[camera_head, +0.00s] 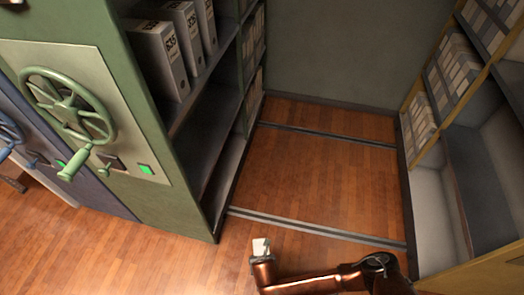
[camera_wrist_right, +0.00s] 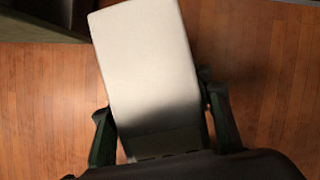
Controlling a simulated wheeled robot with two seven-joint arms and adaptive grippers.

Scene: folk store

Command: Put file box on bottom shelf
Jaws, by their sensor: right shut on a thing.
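A pale grey file box (camera_wrist_right: 150,65) fills the middle of the right wrist view, tilted slightly. My right gripper (camera_wrist_right: 158,102) is shut on it, with a dark green finger on each side. In the head view my right arm reaches in from the lower right, and a small whitish piece shows at its end; I cannot tell whether it is part of the box. The green shelf unit (camera_head: 160,120) stands at the left, and its bottom shelf (camera_head: 226,175) looks empty in the part that shows. My left gripper is not in view.
Several file boxes (camera_head: 160,58) stand on the shelf above. A green handwheel (camera_head: 68,105) sticks out from the unit's end panel. Metal rails (camera_head: 310,228) cross the wooden floor. Another shelf unit (camera_head: 470,190) stands at the right. The aisle floor between is clear.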

